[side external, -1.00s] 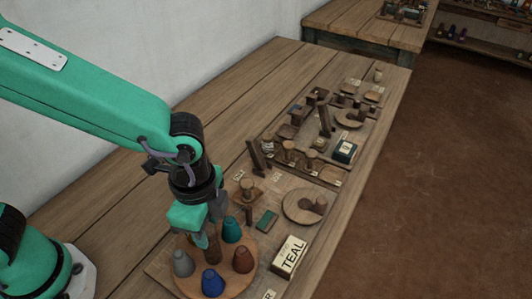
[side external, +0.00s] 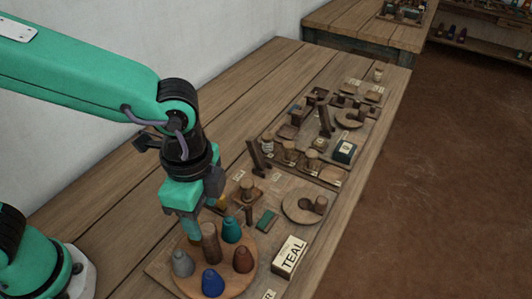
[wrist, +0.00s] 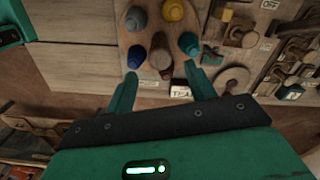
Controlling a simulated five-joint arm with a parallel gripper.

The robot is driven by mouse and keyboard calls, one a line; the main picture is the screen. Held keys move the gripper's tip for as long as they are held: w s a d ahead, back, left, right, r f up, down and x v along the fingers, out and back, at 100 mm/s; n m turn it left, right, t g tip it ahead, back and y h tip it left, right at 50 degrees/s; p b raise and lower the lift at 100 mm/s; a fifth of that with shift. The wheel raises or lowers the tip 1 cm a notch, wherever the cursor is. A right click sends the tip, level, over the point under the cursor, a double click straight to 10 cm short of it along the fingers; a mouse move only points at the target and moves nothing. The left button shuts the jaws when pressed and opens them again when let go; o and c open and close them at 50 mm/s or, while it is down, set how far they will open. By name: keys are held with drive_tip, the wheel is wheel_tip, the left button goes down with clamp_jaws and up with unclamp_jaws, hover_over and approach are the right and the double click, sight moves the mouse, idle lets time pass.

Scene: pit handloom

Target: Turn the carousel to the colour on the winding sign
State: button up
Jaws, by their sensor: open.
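The carousel (side external: 221,289) is a round wooden disc with coloured cones around a brown centre post (side external: 210,243). In the side view the blue cone (side external: 212,283) is at the front, the grey cone (side external: 182,263) left, the brown cone (side external: 243,259) right and the teal cone (side external: 231,229) at the back right. A yellow cone (wrist: 173,10) shows in the wrist view and is mostly hidden in the side view. The winding sign (side external: 290,257) reads TEAL and stands right of the carousel. My gripper (wrist: 161,72) is open and empty, above the carousel by the post.
A round wooden dish (side external: 297,207) with a short post and a small green block (side external: 266,221) lie behind the sign. Boards with small wooden fittings (side external: 320,140) fill the bench farther back. The bench's left side is bare.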

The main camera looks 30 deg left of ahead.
drive_tip(key=shift+r, duration=1.5)
drive_tip(key=shift+w+a+r, duration=0.2)
drive_tip(key=shift+a, duration=0.2)
drive_tip(key=a+r+n+t, duration=0.2)
drive_tip(key=a+n, duration=0.5)
drive_tip(key=a, duration=0.5)
drive_tip(key=s+a+r+n+t, duration=0.1)
drive_tip(key=a+r+n+t, duration=0.1)
drive_tip(key=a+n, duration=0.5)
drive_tip(key=a+t, duration=0.1)
drive_tip(key=a, duration=0.3)
drive_tip(key=shift+s+a+r+t, duration=0.25)
drive_tip(key=shift+a+r+t, duration=0.05)
drive_tip(key=shift+a, duration=0.05)
